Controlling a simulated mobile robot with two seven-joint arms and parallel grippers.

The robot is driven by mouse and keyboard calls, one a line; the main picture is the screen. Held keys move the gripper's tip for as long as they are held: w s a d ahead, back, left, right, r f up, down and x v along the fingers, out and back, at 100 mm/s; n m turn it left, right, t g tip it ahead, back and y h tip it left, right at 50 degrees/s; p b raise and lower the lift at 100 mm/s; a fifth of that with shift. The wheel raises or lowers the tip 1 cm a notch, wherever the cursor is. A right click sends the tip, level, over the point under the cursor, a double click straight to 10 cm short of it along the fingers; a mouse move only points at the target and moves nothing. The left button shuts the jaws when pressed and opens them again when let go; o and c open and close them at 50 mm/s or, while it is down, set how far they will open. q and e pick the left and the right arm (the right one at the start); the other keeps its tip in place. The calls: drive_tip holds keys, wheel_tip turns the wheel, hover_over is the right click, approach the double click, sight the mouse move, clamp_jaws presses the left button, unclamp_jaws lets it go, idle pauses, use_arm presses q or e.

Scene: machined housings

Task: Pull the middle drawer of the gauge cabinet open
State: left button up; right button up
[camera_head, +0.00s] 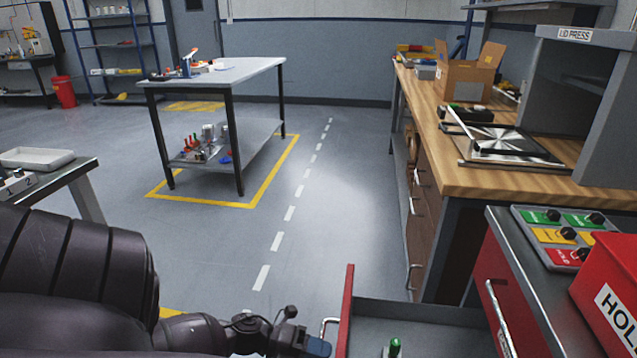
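The red gauge cabinet (489,270) with a grey top stands at the lower right. A closed drawer's silver handle (499,318) shows on its front. Below that, a drawer (347,315) with a red front stands pulled out to the left, its grey inside showing. A green-topped object (394,347) is in it. I cannot tell its level for certain, as the lower cabinet is out of frame. My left gripper (318,346) is at this drawer's silver handle (328,324), at the bottom edge. Its fingers are too cut off to judge their closure. My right gripper is out of view.
A wooden-topped bench (450,150) with drawers stands beyond the cabinet. A control panel (562,235) and a red HOLD box (612,290) sit on the cabinet top. A grey table (215,75) stands farther back. The floor between is clear.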

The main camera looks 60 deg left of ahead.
use_arm(q)
drive_tip(key=p+v, duration=0.1)
drive_tip(key=v, duration=0.9)
drive_tip(key=shift+s+a, duration=0.25)
drive_tip(key=shift+s, duration=0.1)
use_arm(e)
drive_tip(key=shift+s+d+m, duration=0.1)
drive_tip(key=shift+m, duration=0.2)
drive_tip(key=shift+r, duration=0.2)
use_arm(q)
drive_tip(key=s+d+r+n+g+y, duration=0.15)
drive_tip(key=d+n+y, duration=0.35)
drive_tip(key=d+n, duration=0.6)
drive_tip(key=s+d+r+n+g+y, duration=0.1)
drive_tip(key=s+d+n+y, duration=0.25)
drive_tip(key=d+n, duration=0.7)
wheel_tip(320, 180, up, 9)
drive_tip(key=a+n+t+y+p, duration=0.1)
drive_tip(key=a+n+p, duration=0.1)
drive_tip(key=p, duration=1.2)
drive_tip(key=shift+a+r+n, duration=0.2)
drive_tip(key=shift+a+n, duration=0.05)
drive_tip(key=shift+n, duration=0.2)
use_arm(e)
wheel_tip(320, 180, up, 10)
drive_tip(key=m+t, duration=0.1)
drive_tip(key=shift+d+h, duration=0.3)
